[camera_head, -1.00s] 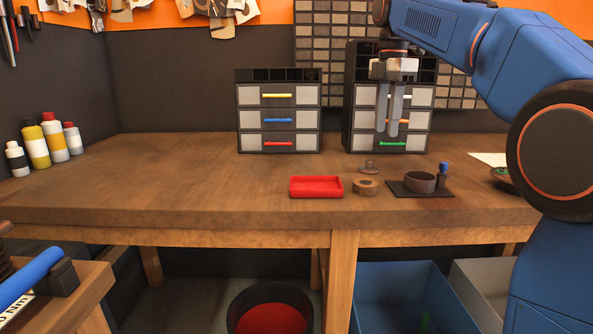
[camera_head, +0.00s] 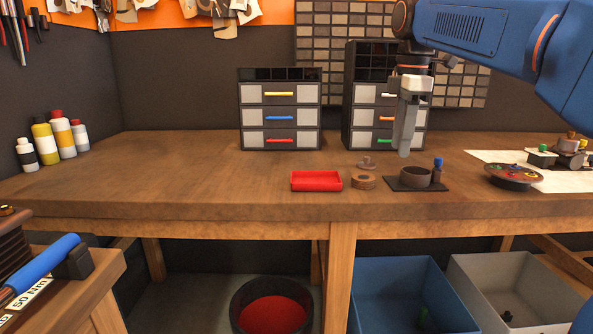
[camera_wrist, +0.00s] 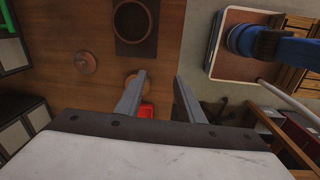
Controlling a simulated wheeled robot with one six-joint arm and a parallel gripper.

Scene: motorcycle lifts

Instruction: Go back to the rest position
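My gripper (camera_head: 405,152) hangs fingers-down above the workbench, in front of the right drawer cabinet. In the head view its fingers line up nearly edge-on. In the wrist view my gripper (camera_wrist: 160,76) has its two fingers apart with nothing between them. My blue arm reaches in from the upper right of the head view.
The workbench (camera_head: 180,180) holds a red tray (camera_head: 316,181), a wooden ring (camera_head: 363,182), a dark cup on a mat (camera_head: 416,177) and a round dish (camera_head: 514,176). Left (camera_head: 280,95) and right (camera_head: 360,100) drawer cabinets stand behind. The bench's left-middle is clear.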

